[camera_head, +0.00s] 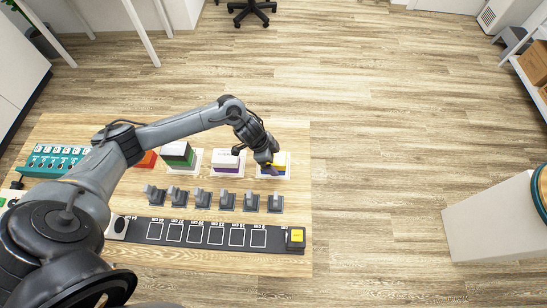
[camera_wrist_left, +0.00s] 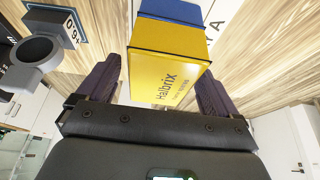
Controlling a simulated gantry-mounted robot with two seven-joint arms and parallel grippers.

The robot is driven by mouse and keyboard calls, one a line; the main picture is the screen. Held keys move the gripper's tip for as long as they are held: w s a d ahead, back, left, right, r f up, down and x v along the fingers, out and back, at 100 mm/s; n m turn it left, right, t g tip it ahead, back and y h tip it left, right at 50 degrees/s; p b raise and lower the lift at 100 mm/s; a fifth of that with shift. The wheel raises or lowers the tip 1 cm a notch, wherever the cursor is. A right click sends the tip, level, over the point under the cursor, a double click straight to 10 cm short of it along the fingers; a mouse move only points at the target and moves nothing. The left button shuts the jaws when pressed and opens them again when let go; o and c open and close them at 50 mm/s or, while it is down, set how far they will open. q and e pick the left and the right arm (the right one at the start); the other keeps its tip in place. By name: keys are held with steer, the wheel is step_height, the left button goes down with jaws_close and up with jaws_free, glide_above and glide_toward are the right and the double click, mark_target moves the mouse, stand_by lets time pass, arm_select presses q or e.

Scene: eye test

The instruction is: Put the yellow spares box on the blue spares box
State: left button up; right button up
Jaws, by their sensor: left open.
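The yellow spares box (camera_head: 279,167) rests on the blue spares box (camera_head: 274,174) at the right end of the row of boxes on the table. In the left wrist view the yellow box (camera_wrist_left: 168,72) has "Halbrix" lettering, and the blue box (camera_wrist_left: 172,11) lies directly beyond it, touching it and roughly lined up. My left gripper (camera_head: 272,163) is at this stack. Its fingers (camera_wrist_left: 160,66) are open, one on each side of the yellow box, with small gaps visible. In the head view the gripper hides part of the stack. My right gripper is not in view.
To the left stand a white-and-purple stack (camera_head: 227,164), a green-and-white stack (camera_head: 178,153) and a red box (camera_head: 147,160). Several grey fixtures (camera_head: 227,200) line the table in front. A dark marked strip (camera_head: 212,235) ends at a black-and-yellow block (camera_head: 296,236).

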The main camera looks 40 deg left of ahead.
arm_select(q)
steer(key=shift+r, duration=0.1)
steer(key=shift+r, duration=0.3)
steer(key=p+v, duration=0.2)
steer(key=v, duration=0.8)
steer(key=shift+r, duration=0.15)
steer(key=s+d+n+t, duration=0.15)
steer(key=d+t, duration=0.35)
steer(key=d, duration=1.2)
steer(key=s+a+n+g+y, duration=0.1)
steer(key=s+a+n+g, duration=0.1)
steer(key=s, duration=0.6)
steer(key=s+a+n+g+y, duration=0.2)
steer(key=s+a+n, duration=0.1)
steer(key=s, duration=0.5)
steer(key=shift+s+a+r+n, duration=0.2)
steer(key=shift+a+n, duration=0.15)
steer(key=shift+n, duration=0.5)
